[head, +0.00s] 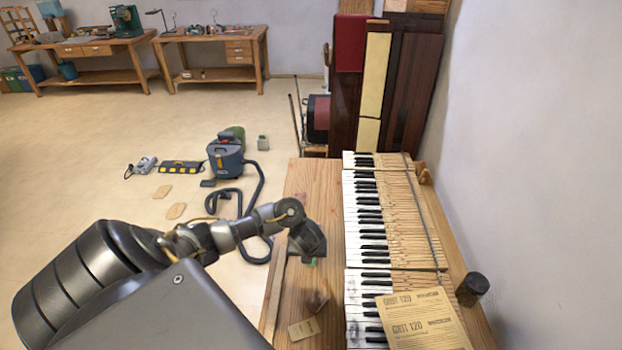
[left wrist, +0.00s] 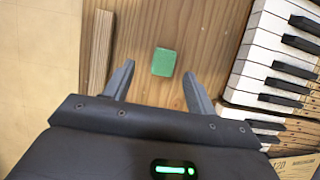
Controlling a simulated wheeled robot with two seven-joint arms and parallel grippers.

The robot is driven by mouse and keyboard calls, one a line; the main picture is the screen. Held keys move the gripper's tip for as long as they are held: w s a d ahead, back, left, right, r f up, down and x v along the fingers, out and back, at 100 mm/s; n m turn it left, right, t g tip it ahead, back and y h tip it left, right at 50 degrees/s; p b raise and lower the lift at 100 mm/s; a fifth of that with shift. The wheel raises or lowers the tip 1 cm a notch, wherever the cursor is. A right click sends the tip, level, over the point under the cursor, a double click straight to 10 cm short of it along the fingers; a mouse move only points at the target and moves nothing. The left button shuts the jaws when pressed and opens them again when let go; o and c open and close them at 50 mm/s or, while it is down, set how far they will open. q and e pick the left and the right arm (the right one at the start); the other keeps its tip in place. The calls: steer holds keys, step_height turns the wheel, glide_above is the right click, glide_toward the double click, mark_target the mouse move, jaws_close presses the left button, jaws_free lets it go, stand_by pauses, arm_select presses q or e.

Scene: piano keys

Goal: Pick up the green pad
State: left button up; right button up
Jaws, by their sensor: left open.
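The green pad (left wrist: 164,62) is a small flat rounded square lying on the wooden bench top in the left wrist view. My left gripper (left wrist: 158,82) is open above the bench, its two fingers on either side of the pad in the picture; I cannot tell the height gap. In the head view a sliver of the green pad (head: 311,262) shows just below my left gripper (head: 308,250), which hides the rest of it. My right gripper is not in view.
Piano keys (head: 364,220) run along the bench (head: 300,190) to the right of the pad. Sandpaper sheets (head: 418,316) lie over the near keys. A wooden strip (left wrist: 97,48) lies left of the pad.

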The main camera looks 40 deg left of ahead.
arm_select(q)
steer(key=x, duration=0.1)
steer(key=b+x, duration=0.1)
steer(key=x, duration=0.2)
steer(key=shift+w+d+f+b, duration=0.15)
steer(key=shift+d+f+b, duration=0.15)
steer(key=shift+f+b, duration=0.05)
steer(key=shift+w+a+f, duration=0.1)
steer(key=shift+f, duration=0.1)
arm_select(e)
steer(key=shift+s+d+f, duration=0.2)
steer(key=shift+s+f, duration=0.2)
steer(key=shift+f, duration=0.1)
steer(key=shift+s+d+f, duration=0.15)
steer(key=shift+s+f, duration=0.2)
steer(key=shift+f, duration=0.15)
arm_select(q)
steer(key=shift+r, duration=0.1)
steer(key=shift+c, duration=0.2)
